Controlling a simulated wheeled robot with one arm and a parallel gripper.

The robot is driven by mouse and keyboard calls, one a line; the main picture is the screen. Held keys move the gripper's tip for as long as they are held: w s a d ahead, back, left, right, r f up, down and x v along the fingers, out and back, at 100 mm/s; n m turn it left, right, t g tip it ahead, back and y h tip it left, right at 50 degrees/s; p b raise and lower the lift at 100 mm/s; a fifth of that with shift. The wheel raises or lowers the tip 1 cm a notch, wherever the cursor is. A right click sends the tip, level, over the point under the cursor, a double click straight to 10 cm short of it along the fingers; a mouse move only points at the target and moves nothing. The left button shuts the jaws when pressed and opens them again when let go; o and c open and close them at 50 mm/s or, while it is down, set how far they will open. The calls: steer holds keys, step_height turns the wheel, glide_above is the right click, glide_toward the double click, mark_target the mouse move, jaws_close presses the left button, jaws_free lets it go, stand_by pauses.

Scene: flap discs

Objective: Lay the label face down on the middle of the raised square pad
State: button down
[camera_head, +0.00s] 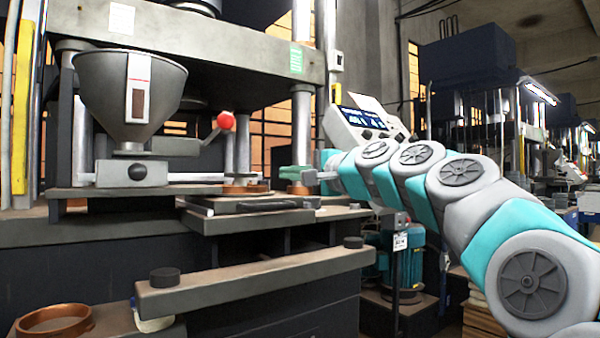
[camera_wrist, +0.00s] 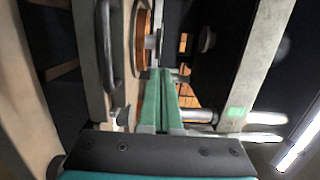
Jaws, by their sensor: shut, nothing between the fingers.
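My gripper (camera_head: 286,172) is at the press bed, just above a copper ring (camera_head: 299,189) in the head view. In the wrist view its green fingers (camera_wrist: 163,76) are together with nothing between them. I cannot make out a loose label in either view. A dark flat plate with a handle (camera_head: 258,206) lies on the bed, left of and below the gripper; the handle also shows in the wrist view (camera_wrist: 106,45). I cannot tell whether a raised square pad is there. A copper ring is close beside the fingertips in the wrist view (camera_wrist: 143,55).
A grey hopper (camera_head: 130,95) and a red-knobbed lever (camera_head: 226,121) stand left of my arm. A steel column (camera_head: 302,130) rises behind the gripper, and a control panel (camera_head: 365,122) stands behind the arm. A long beam (camera_head: 255,280) crosses in front, with another copper ring (camera_head: 55,320) at lower left.

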steer(key=p+x, duration=0.1)
steer(key=x, duration=0.7)
steer(key=shift+w+a, duration=0.25)
steer(key=shift+w, duration=0.05)
steer(key=shift+a+r, duration=0.1)
steer(key=shift+p+x, duration=0.8)
steer(key=shift+x, duration=0.4)
steer(key=shift+s+d+b, duration=0.3)
steer(key=shift+s+d, duration=0.1)
steer(key=shift+d, duration=0.05)
steer(key=b+v, duration=0.1)
steer(key=v, duration=1.2)
steer(key=shift+b, duration=0.3)
steer(key=c, duration=1.6)
jaws_free()
